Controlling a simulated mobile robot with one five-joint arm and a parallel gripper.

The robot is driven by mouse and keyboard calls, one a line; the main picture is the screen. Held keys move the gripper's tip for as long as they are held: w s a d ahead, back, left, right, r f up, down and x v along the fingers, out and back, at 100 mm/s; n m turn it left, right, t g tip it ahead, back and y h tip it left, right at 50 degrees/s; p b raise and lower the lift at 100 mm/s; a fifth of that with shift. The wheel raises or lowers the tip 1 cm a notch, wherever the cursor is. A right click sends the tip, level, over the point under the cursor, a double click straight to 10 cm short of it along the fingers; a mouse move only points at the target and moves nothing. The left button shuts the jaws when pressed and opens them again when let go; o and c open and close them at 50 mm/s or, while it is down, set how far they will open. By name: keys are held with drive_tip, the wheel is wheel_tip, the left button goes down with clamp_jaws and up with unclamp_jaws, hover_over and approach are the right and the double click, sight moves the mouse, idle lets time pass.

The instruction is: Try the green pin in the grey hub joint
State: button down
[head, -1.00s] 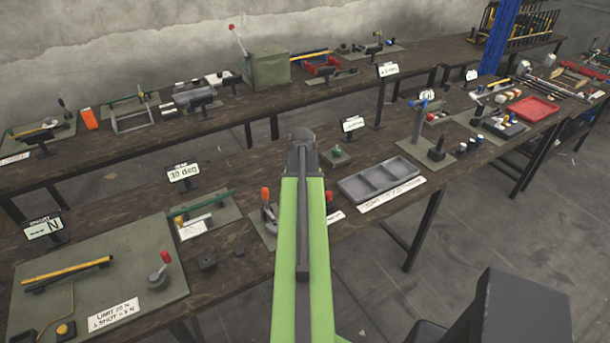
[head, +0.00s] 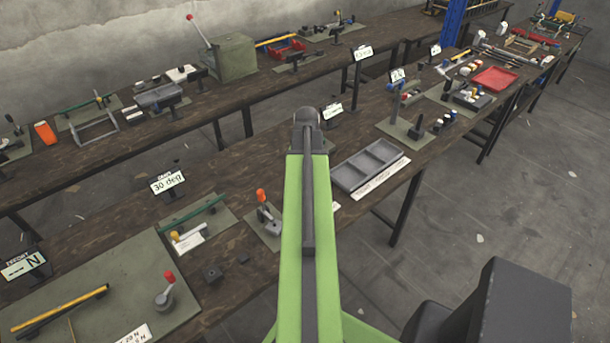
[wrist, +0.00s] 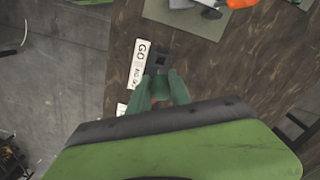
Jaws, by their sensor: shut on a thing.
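My gripper (wrist: 166,85) shows in the wrist view, its dark green fingers pointing up the picture. It is shut on a green piece (wrist: 160,88), which I take to be the green pin; the fingers hide much of it. Just beyond the fingertips is a small dark grey square block (wrist: 160,60) with a darker middle, which may be the grey hub joint. I cannot tell whether the pin touches it or is above it. In the head view my own arm hides the gripper, the pin and this block.
A white label reading GO (wrist: 140,62) lies left of the block, near the bench edge. A mat with an orange-handled clamp (head: 265,215) is nearby. A grey divided tray (head: 349,183) stands right of my arm. Small dark blocks (head: 211,273) lie on the bench.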

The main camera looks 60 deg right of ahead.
drive_tip(key=shift+f, duration=0.2)
wheel_tip(320, 180, down, 6)
drive_tip(key=b, duration=0.6)
drive_tip(key=shift+r, duration=0.15)
drive_tip(key=shift+f+b, duration=1.95)
idle(0.7)
drive_tip(key=c, duration=1.1)
unclamp_jaws()
drive_tip(key=shift+r, duration=0.1)
wheel_tip(320, 180, up, 18)
drive_tip(key=p, duration=1.7)
drive_tip(key=shift+f+p, duration=0.25)
drive_tip(key=shift+p, duration=0.1)
drive_tip(key=shift+f, duration=0.1)
